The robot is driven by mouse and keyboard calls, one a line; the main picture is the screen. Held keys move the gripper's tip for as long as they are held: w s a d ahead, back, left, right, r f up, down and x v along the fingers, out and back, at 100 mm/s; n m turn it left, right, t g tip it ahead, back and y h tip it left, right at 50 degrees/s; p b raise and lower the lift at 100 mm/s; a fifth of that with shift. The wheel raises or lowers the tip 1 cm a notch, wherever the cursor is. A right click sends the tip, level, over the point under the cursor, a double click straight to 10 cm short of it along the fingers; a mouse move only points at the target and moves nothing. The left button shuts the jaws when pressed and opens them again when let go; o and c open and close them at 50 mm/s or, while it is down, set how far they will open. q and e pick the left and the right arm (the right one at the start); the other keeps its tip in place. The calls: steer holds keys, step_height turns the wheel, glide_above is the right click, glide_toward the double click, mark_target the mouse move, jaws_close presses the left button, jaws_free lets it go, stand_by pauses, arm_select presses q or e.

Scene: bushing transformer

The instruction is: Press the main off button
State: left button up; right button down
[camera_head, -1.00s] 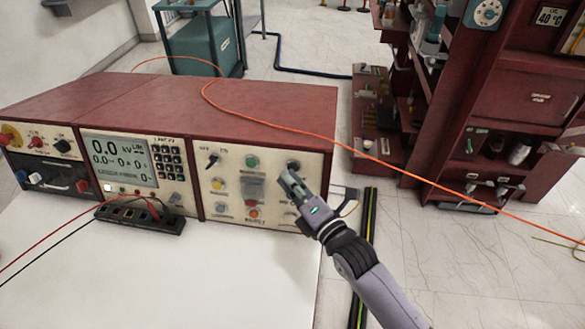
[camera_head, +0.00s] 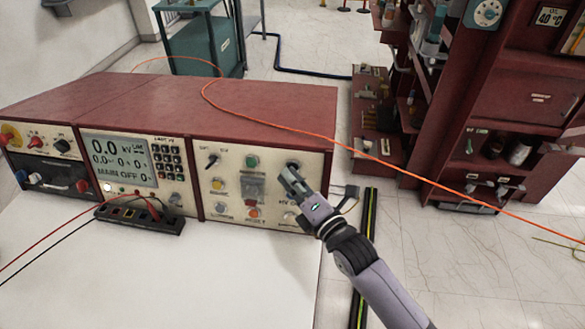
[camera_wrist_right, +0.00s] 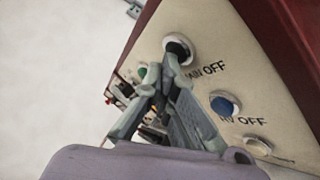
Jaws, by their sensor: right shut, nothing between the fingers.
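The main off button is a dark round button in a white ring (camera_wrist_right: 177,49), beside the "MAIN OFF" label on the cream control panel. In the head view this button (camera_head: 293,164) is at the panel's upper right. My right gripper (camera_head: 284,172) is shut and empty, with its tips just in front of the panel by the button. In the right wrist view its fingers (camera_wrist_right: 168,82) end close below the button; I cannot tell whether they touch it. The display (camera_head: 120,161) on the red console reads "MAIN OFF". My left gripper is not in view.
A blue button (camera_wrist_right: 224,105) marked "HV OFF" sits near the main off button. More buttons and a green one (camera_head: 252,161) are to the left. An orange cable (camera_head: 300,130) crosses the console top. A red cabinet (camera_head: 510,90) stands at right.

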steer(key=shift+s+r, duration=0.1)
stand_by(0.3)
steer(key=shift+s+a+r+p, duration=0.15)
steer(key=shift+s+p, duration=0.5)
steer(key=shift+s, duration=0.05)
steer(key=s+p, duration=0.2)
steer(key=s, duration=0.1)
steer(key=s+a+r+p, duration=0.1)
steer(key=shift+s+r, duration=0.1)
steer(key=shift+s, duration=0.3)
stand_by(1.3)
